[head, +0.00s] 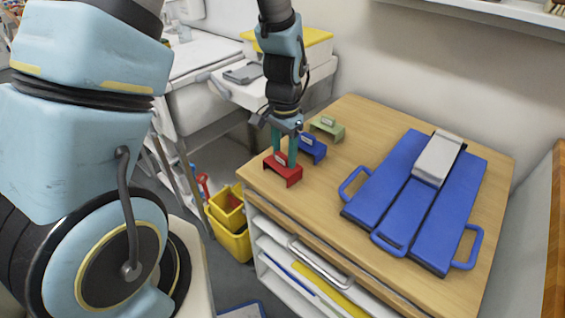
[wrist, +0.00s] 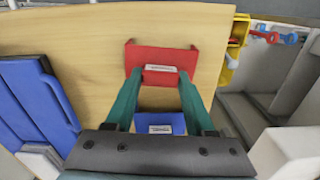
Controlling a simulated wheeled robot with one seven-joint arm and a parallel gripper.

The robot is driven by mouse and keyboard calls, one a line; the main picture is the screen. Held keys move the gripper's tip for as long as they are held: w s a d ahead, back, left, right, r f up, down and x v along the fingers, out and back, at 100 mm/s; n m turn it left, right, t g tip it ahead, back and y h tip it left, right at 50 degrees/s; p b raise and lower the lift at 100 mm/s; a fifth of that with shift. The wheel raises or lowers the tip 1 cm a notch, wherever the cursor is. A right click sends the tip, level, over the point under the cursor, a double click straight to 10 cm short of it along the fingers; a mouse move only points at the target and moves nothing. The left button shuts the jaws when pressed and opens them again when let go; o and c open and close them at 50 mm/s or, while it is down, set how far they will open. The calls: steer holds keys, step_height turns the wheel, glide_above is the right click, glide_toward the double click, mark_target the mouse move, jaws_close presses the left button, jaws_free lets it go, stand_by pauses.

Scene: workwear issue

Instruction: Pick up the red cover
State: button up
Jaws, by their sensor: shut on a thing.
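The red cover (head: 282,174) is a small bent piece with a pale label on its raised grip, at the front left edge of the wooden top. My gripper (head: 285,153) comes down on it from above, its teal fingers shut on the raised grip. In the wrist view the red cover (wrist: 188,58) lies ahead, with the label between the fingertips of my gripper (wrist: 160,76). I cannot tell whether it touches the wood or is slightly lifted.
A blue cover (head: 315,150) stands close behind the red one, and a green cover (head: 335,131) is farther back. A large blue folding board (head: 400,197) with handles lies to the right on the wooden top (head: 330,205). Yellow bins (head: 235,243) stand on the floor at left.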

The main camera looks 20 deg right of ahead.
steer(key=c, duration=0.7)
steer(key=shift+r, duration=0.1)
